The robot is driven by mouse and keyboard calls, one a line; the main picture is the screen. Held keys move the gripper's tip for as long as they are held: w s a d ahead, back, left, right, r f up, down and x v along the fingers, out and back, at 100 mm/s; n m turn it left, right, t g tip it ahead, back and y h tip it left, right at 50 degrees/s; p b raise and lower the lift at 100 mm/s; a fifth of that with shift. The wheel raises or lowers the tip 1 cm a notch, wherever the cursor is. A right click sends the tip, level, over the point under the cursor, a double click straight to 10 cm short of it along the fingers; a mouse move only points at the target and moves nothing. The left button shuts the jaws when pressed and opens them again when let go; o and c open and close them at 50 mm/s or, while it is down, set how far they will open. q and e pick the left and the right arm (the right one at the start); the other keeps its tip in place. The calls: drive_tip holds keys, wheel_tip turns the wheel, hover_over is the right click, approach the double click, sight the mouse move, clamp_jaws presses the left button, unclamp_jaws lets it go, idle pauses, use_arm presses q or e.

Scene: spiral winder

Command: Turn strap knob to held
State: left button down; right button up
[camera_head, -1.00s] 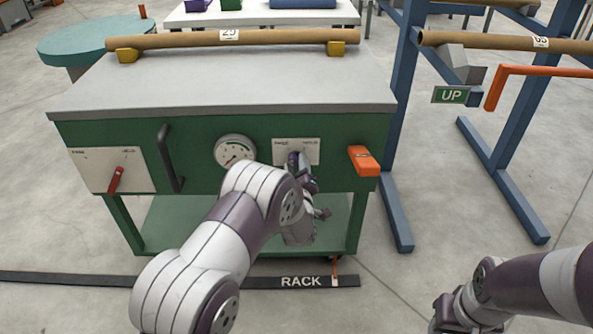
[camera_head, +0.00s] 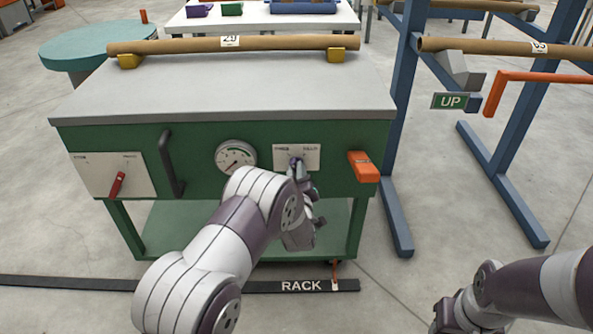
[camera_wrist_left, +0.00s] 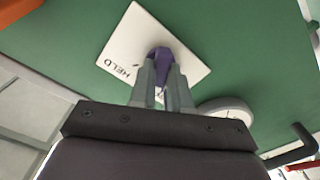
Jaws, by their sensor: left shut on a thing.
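The strap knob is a small purple knob (camera_wrist_left: 160,56) on a white plate (camera_head: 309,153) on the green front panel of the cart. In the left wrist view the plate (camera_wrist_left: 190,62) looks tilted and the word HELD is readable on it. My left gripper (camera_head: 297,166) is at the knob, and its two grey fingers (camera_wrist_left: 163,80) are shut on it. My fingers and arm hide part of the knob and plate. My right gripper (camera_head: 452,318) is low at the right, far from the cart; its fingers are not clear.
On the panel are a round gauge (camera_head: 236,157), a dark vertical handle (camera_head: 171,164), a red lever (camera_head: 117,185) and an orange block (camera_head: 363,166). A brown tube (camera_head: 190,45) lies across yellow rests on top. A blue frame (camera_head: 401,130) stands at the right.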

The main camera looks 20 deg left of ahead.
use_arm(q)
drive_tip(key=shift+d+f+m+p, duration=0.1)
drive_tip(key=shift+m+p, duration=2.5)
drive_tip(key=shift+m, duration=4.3)
drive_tip(key=c, duration=1.1)
unclamp_jaws()
drive_tip(key=p+v, duration=0.3)
drive_tip(key=v, duration=0.9)
drive_tip(key=shift+s+d, duration=0.1)
drive_tip(key=shift+s, duration=0.3)
